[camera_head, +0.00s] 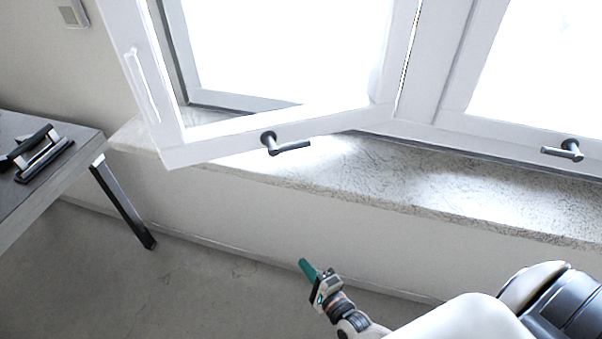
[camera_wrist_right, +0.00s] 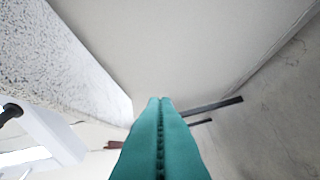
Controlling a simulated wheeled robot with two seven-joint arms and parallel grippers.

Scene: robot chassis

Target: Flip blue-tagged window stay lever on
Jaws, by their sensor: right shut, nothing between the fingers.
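A dark stay lever (camera_head: 290,147) sits on the bottom rail of the open window sash (camera_head: 225,140), its arm pointing right. A second dark lever (camera_head: 565,150) is on the frame at the far right, its arm pointing left. I see no blue tag on either. My right gripper (camera_head: 304,264) has green fingers, shut and empty. It is below the sill, in front of the wall, apart from both levers. In the right wrist view its fingers (camera_wrist_right: 160,100) are together, and a dark lever (camera_wrist_right: 10,112) shows at the left edge. My left gripper is out of view.
The speckled stone sill (camera_head: 400,180) runs under the window, with bare wall below. The open sash juts over it. A grey table (camera_head: 60,185) with a dark stapler-like item (camera_head: 40,155) stands at left. The floor (camera_head: 170,285) between is clear.

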